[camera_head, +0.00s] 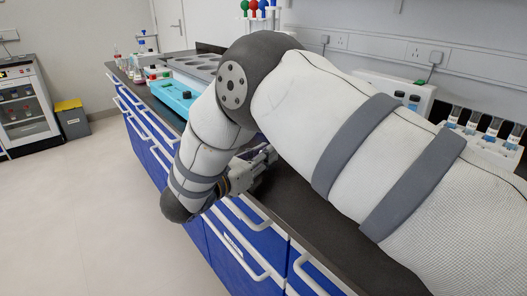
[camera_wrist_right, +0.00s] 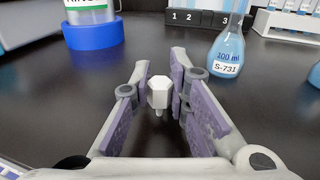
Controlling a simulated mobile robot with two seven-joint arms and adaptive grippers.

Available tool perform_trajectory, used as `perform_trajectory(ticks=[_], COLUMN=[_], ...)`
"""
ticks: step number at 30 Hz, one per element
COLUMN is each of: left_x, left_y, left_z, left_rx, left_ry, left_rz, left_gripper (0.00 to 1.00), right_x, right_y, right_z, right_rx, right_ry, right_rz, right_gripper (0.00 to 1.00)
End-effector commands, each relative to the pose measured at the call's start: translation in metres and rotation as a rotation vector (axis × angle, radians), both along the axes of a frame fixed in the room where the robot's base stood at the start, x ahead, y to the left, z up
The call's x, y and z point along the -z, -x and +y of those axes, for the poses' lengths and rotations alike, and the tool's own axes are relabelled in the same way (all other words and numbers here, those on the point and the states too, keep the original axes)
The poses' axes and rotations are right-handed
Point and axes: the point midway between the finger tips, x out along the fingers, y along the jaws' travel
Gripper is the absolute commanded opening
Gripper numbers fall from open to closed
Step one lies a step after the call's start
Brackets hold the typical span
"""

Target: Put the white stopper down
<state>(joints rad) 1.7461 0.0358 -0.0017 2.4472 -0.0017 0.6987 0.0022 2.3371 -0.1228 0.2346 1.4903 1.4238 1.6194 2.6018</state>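The white stopper (camera_wrist_right: 158,92) is a small faceted piece with a short stem below. In the right wrist view it sits between the purple-padded fingertips of my right gripper (camera_wrist_right: 160,88), which is shut on it. The stem points down toward the dark bench top. In the head view my right gripper (camera_head: 266,156) is over the bench, mostly behind my large right arm, and the stopper is hidden there. My left gripper is not in view.
In the right wrist view, a flask of blue liquid marked S-731 (camera_wrist_right: 227,55) stands right of the fingertips. A blue-based bottle (camera_wrist_right: 93,35) stands at left. A dark numbered block (camera_wrist_right: 195,18) and a white tube rack (camera_wrist_right: 288,27) are behind. Dark bench (camera_wrist_right: 150,48) between them is clear.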

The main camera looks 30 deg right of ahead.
Motion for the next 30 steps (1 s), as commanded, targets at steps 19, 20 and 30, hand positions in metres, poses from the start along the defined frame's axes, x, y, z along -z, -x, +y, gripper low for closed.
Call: perform_trajectory(ticks=[19,20,30], left_x=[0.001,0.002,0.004], left_y=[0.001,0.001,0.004], left_z=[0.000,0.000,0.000], left_rx=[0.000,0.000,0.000], left_ry=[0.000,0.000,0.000], left_rz=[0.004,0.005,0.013], left_gripper=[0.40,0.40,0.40], right_x=[-0.006,-0.006,-0.009], right_y=[0.017,0.020,0.037], right_z=[0.056,0.064,0.114], right_rx=[-0.004,-0.005,0.001], right_ry=[0.000,-0.001,0.001], right_rz=[0.001,0.001,0.002], right_gripper=[0.34,0.34,0.34])
